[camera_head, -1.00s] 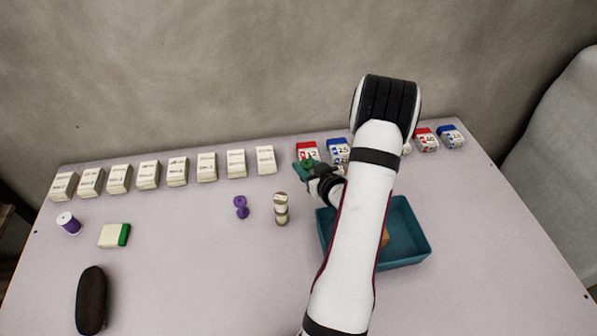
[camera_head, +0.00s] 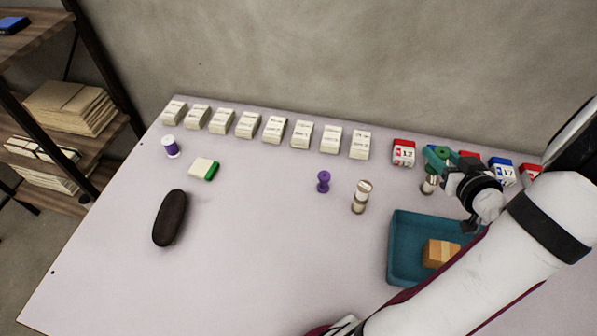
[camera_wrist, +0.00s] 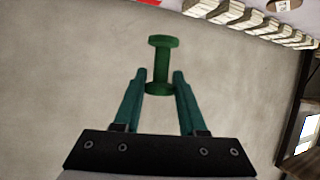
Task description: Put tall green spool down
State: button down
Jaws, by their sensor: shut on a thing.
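The tall green spool (camera_wrist: 161,66) is between the tips of my gripper's teal fingers in the wrist view, its upper flange standing out beyond them. My gripper (camera_wrist: 159,88) is shut on it. In the head view my gripper (camera_head: 438,163) is at the right, near the row of coloured boxes, with the green spool (camera_head: 442,153) partly covered by the fingers. I cannot tell its exact height over the table. A pale spool (camera_head: 429,186) shows just below the fingers.
A teal tray (camera_head: 400,262) with a wooden block (camera_head: 440,253) lies in front. White boxes (camera_head: 301,134) line the back. A dark case (camera_head: 170,218) lies left; the table's front middle is clear.

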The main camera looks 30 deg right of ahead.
jog(key=w+a+n+t+y, duration=0.1)
jog(key=w+a+n+y, duration=0.75)
jog(key=w+a, duration=1.7)
jog(key=shift+m, duration=0.45)
jog(key=f, duration=0.5)
jog(key=w+d+f, duration=0.1)
jog(key=f, duration=0.4)
jog(key=d+f, duration=0.1)
jog(key=f, duration=0.4)
jog(key=shift+w+f, duration=0.2)
jog(key=shift+f, duration=0.2)
jog(key=shift+f, duration=0.15)
jog(key=shift+c, duration=2.3)
grip_release()
